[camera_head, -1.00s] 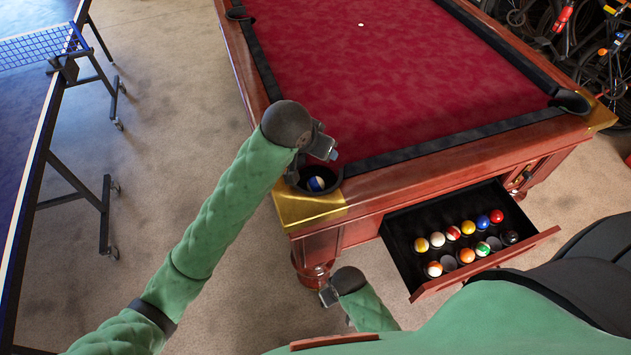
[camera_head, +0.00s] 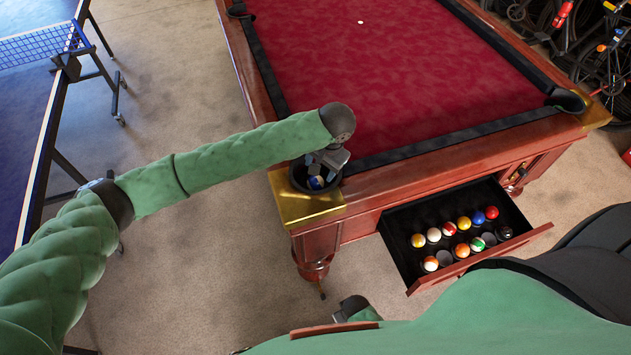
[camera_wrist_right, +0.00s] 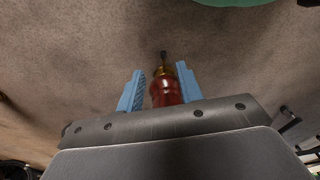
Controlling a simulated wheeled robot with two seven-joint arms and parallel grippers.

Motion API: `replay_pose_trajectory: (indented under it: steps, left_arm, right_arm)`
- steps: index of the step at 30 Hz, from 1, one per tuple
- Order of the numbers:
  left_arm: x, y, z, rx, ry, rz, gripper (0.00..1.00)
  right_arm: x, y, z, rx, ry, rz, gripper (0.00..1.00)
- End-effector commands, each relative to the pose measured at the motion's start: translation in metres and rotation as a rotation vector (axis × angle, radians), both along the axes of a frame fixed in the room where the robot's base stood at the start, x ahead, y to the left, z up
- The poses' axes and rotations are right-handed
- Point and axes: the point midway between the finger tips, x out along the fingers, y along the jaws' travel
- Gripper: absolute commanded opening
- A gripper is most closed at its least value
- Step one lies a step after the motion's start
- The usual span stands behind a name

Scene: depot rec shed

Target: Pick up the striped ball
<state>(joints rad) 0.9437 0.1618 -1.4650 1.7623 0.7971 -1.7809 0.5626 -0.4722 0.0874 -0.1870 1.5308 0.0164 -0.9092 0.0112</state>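A blue and white striped ball (camera_head: 316,183) sits in the black corner pocket (camera_head: 303,186) of the red pool table. My left gripper (camera_head: 322,170) points down into this pocket, right over the ball, and partly covers it. I cannot tell whether its fingers are around the ball or only above it. My right gripper (camera_head: 345,304) is low, in front of the table's near corner. The right wrist view shows its blue fingers (camera_wrist_right: 159,90) apart with nothing held; a red table leg (camera_wrist_right: 165,92) shows beyond them.
An open drawer (camera_head: 530,238) under the table holds several balls, some striped, in a black tray. The table's red cloth (camera_head: 380,80) is clear but for a small white spot. A blue ping-pong table (camera_head: 25,120) stands at left; bicycles (camera_head: 590,60) stand at back right.

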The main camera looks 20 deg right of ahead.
Motion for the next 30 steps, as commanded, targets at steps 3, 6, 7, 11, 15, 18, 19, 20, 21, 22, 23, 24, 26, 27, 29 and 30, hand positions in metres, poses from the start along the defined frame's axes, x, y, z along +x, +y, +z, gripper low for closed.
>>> replay_pose_trajectory:
  steps: [3,6,7,11,15,18,19,20,21,22,23,24,26,27,29,30]
  left_arm:
    - [0.001,0.002,-0.010,0.000,0.000,0.000,0.56]
    - [0.002,0.002,-0.016,-0.001,0.000,0.000,0.56]
    - [0.002,0.002,-0.018,-0.001,0.000,-0.001,0.56]
    - [0.001,0.004,-0.025,-0.001,0.000,-0.001,0.56]
    - [0.001,0.007,-0.038,-0.001,0.000,0.000,0.56]
    - [0.002,0.008,-0.049,-0.001,0.000,-0.001,0.56]
    - [0.002,0.009,-0.052,-0.001,-0.001,0.000,0.56]
    - [0.003,0.009,-0.055,-0.001,-0.001,0.000,0.56]
    - [0.003,0.009,-0.059,-0.002,-0.001,0.000,0.56]
    - [0.004,0.009,-0.061,-0.003,-0.001,-0.001,0.56]
    - [0.004,0.009,-0.062,-0.003,-0.001,-0.002,0.56]
    - [0.004,0.010,-0.064,-0.002,-0.002,-0.002,0.56]
    - [0.004,0.010,-0.066,-0.002,-0.002,-0.002,0.56]
    - [0.004,0.010,-0.067,-0.002,-0.002,-0.002,0.56]
    - [0.004,0.010,-0.067,-0.002,-0.002,-0.002,0.56]
    - [0.004,0.010,-0.067,-0.002,-0.002,-0.002,0.56]
  right_arm:
    - [-0.001,-0.002,-0.007,-0.003,-0.004,0.001,0.36]
    - [-0.003,-0.004,-0.012,-0.004,-0.007,0.002,0.36]
    - [-0.003,-0.004,-0.014,-0.005,-0.008,0.003,0.36]
    - [-0.007,-0.009,-0.026,-0.009,-0.015,0.005,0.36]
    - [-0.013,-0.015,-0.043,-0.015,-0.026,0.009,0.36]
    - [-0.017,-0.019,-0.053,-0.018,-0.033,0.011,0.36]
    - [-0.018,-0.020,-0.056,-0.019,-0.035,0.012,0.36]
    - [-0.019,-0.021,-0.058,-0.019,-0.039,0.013,0.36]
    - [-0.020,-0.022,-0.061,-0.020,-0.039,0.013,0.36]
    - [-0.021,-0.022,-0.062,-0.021,-0.041,0.013,0.36]
    - [-0.021,-0.023,-0.064,-0.021,-0.042,0.014,0.36]
    - [-0.022,-0.023,-0.065,-0.022,-0.043,0.014,0.36]
    - [-0.023,-0.024,-0.067,-0.022,-0.044,0.015,0.36]
    - [-0.023,-0.024,-0.067,-0.022,-0.044,0.015,0.36]
    - [-0.023,-0.024,-0.068,-0.022,-0.044,0.015,0.36]
    - [-0.023,-0.024,-0.067,-0.022,-0.044,0.015,0.36]
